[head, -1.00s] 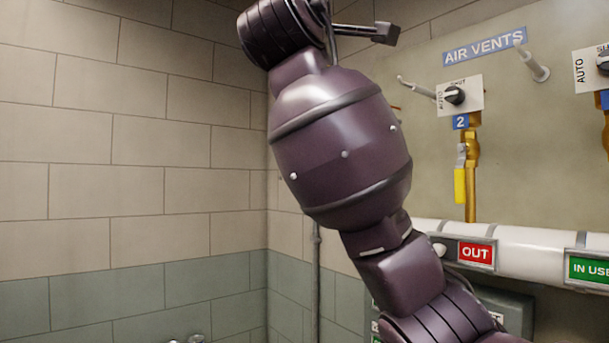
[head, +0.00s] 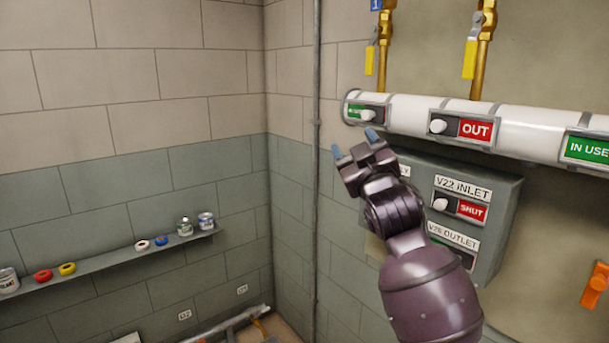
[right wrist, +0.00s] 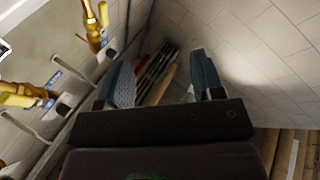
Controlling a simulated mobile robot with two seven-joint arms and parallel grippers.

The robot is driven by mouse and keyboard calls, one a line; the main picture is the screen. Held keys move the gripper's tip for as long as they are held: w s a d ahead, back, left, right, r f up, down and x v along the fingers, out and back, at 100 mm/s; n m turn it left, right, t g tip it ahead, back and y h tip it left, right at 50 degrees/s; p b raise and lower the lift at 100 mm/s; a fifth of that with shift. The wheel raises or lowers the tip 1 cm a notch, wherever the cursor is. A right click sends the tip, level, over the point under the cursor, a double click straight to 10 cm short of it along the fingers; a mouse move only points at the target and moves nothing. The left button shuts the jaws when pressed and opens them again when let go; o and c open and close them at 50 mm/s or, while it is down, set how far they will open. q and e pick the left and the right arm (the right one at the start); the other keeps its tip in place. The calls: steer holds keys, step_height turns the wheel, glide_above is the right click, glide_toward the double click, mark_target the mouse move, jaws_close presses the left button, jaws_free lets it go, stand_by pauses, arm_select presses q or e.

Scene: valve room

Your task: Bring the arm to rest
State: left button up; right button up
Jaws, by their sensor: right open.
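My right gripper (head: 354,144) shows in the middle of the head view, at the end of my dark purple arm, which comes up from the bottom right. Its two blue-grey fingertips are apart with nothing between them. In the right wrist view the two fingers (right wrist: 162,85) are also spread and empty. My left gripper is in neither view.
A white pipe (head: 520,128) with sliding signs runs along the right wall. Below it is a grey box (head: 495,190) labelled V22 INLET. Yellow-handled valves (head: 470,60) hang above. A shelf (head: 110,260) with tapes and cans lines the left wall.

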steer(key=s+d+f+m+g+h, duration=0.1)
steer(key=s+d+f+m, duration=0.15)
steer(key=f, duration=0.75)
steer(key=s+d+f+m+g+h, duration=0.15)
steer(key=s+d+f, duration=0.25)
steer(key=f, duration=0.6)
steer(key=s+d+f+m+g, duration=0.1)
steer(key=s+d+f, duration=0.3)
steer(key=f, duration=0.6)
steer(key=s+d+f+m+g+h, duration=0.1)
steer(key=s+d+f+g, duration=0.2)
steer(key=s+f, duration=0.9)
steer(key=s+d+f+m+g+h, duration=0.1)
steer(key=s+d+f+g+h, duration=0.1)
steer(key=s+f, duration=0.9)
steer(key=s+d+g, duration=0.1)
steer(key=d, duration=0.1)
steer(key=shift+s+d+f+m+g, duration=0.3)
steer(key=shift+s+d+f+g, duration=0.05)
steer(key=shift+f, duration=0.05)
